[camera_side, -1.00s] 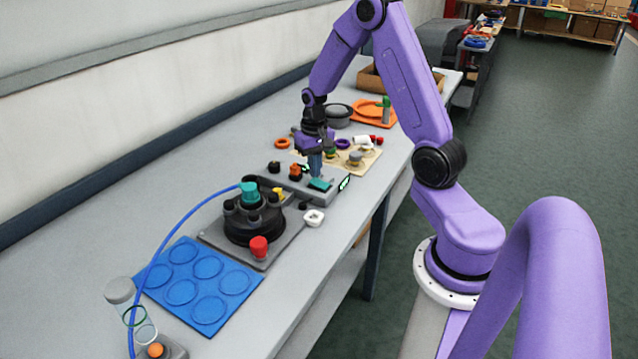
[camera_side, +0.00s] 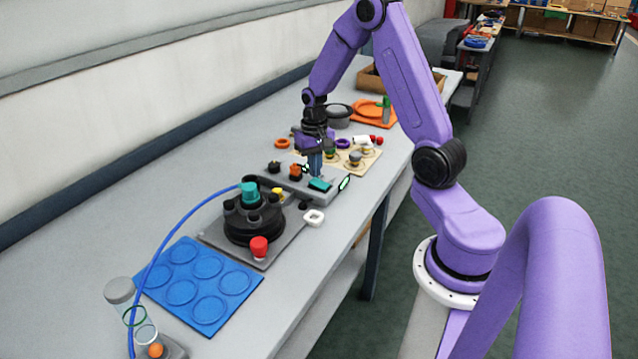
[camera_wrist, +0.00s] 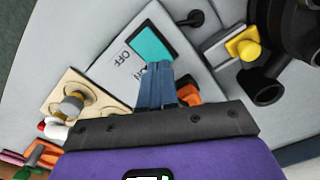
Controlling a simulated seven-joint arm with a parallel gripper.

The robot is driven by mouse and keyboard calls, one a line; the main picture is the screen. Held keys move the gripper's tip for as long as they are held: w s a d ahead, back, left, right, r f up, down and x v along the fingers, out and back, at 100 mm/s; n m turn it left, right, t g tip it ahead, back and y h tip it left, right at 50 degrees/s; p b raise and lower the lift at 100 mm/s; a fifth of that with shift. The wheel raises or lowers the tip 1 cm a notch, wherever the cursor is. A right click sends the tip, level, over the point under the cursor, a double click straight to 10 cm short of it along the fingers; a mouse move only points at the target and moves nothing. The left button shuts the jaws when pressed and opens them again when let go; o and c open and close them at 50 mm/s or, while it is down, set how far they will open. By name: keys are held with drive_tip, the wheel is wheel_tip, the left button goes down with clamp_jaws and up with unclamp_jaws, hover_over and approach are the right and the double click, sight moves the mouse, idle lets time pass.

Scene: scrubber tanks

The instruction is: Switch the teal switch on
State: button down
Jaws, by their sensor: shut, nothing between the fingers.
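The teal switch (camera_side: 320,184) is a flat rocker on a light grey panel in the side view. It fills the top centre of the wrist view (camera_wrist: 152,43), with the word OFF and a partly hidden second label on the panel beside it. My gripper (camera_side: 315,173) points down just behind the switch, its blue fingers shut and empty. In the wrist view the fingertips (camera_wrist: 158,68) appear at the switch's near end, covering that edge. I cannot tell whether they touch it or which way the rocker is tilted.
Orange (camera_side: 295,171) and black (camera_side: 274,167) controls sit left of the switch. A black round device with a teal cap (camera_side: 249,194) stands nearer the camera. A beige board with knobs (camera_side: 366,160) lies behind. Blue mat (camera_side: 200,282) is at front.

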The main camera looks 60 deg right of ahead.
sight(315, 181)
drive_tip(key=shift+f, duration=1)
idle(0.7)
drive_tip(key=shift+r, duration=3.55)
